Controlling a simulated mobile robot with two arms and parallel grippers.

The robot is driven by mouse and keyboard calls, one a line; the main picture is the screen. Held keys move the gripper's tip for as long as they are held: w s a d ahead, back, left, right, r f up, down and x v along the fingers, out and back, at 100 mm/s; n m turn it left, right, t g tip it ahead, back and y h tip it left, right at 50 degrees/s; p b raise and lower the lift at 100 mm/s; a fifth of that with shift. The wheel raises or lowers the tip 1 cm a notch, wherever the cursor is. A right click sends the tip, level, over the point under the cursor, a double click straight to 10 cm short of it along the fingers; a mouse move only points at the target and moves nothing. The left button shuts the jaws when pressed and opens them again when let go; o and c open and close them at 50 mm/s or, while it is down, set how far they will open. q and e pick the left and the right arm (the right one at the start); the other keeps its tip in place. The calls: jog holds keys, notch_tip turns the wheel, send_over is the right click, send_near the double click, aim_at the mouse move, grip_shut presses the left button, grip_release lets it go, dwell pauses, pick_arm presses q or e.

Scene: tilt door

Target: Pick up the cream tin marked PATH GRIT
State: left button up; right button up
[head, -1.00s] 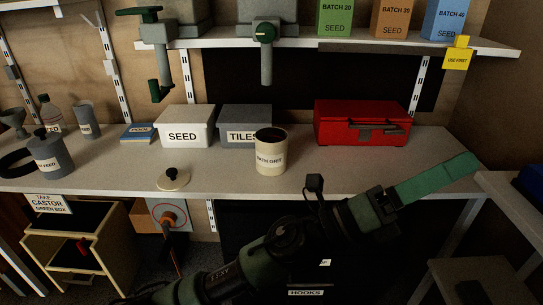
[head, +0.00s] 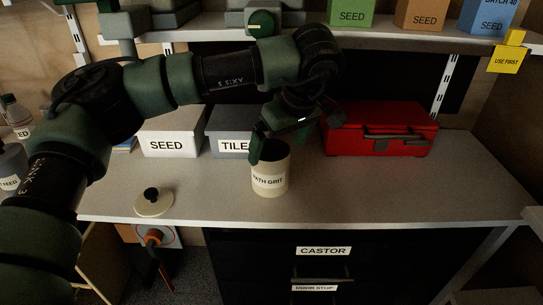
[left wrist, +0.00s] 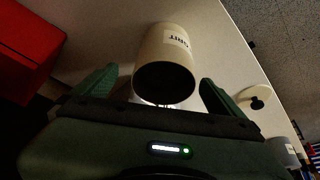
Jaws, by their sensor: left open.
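The cream tin marked PATH GRIT (head: 270,181) stands upright and lidless on the bench, its inside dark. It also shows in the left wrist view (left wrist: 176,47), with its open mouth towards the camera. My left gripper (head: 277,146) is at the tin's rim, pointing down from above and behind it. In the left wrist view its green fingers (left wrist: 160,76) are spread wide, with the tin's mouth between them in the picture. I cannot tell whether a finger touches the tin. A cream lid with a black knob (head: 153,205) lies apart on the bench. My right gripper is not in view.
A white SEED box (head: 173,146) and a grey TILES box (head: 228,147) stand behind the tin. A red toolbox (head: 378,130) stands to its right. A shelf with SEED boxes (head: 420,14) runs above. The bench front and right (head: 400,185) are clear.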

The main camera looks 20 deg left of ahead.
pick_arm(q)
jog(key=shift+s+x, duration=0.25)
jog(key=shift+x, duration=0.8)
jog(key=b+x, duration=0.1)
jog(key=x, duration=0.4)
jog(key=shift+a+f, duration=0.1)
jog(key=c, duration=2)
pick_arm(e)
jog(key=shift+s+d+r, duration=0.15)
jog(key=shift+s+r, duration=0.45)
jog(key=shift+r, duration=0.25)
